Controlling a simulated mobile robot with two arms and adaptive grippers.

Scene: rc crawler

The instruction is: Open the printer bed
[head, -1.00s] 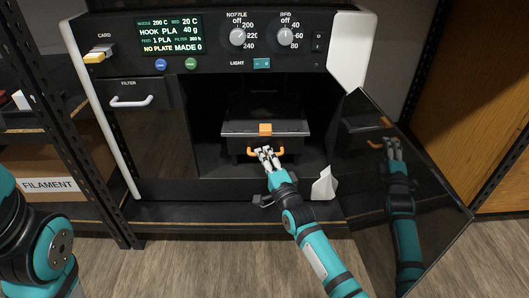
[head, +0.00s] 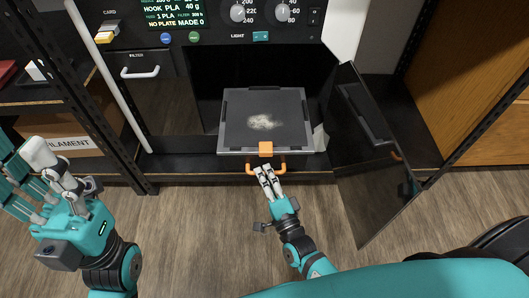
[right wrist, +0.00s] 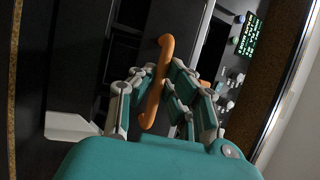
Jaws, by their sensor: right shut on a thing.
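The printer bed (head: 240,131) is a dark square plate with a pale smudge in its middle. It sticks out of the printer's open chamber toward me. An orange tab (head: 265,149) sits on its front edge, above an orange handle (head: 250,168). My right gripper (head: 265,170) is shut on the orange handle. In the right wrist view the handle (right wrist: 165,60) runs between the fingers (right wrist: 155,92). My left gripper (head: 38,172) is open and empty at the left, apart from the printer.
The printer's dark glass door (head: 365,180) stands open on the right. A filter drawer with a white handle (head: 140,72) is left of the chamber. A shelf with a filament box (head: 75,138) stands at the left. The wooden floor in front is clear.

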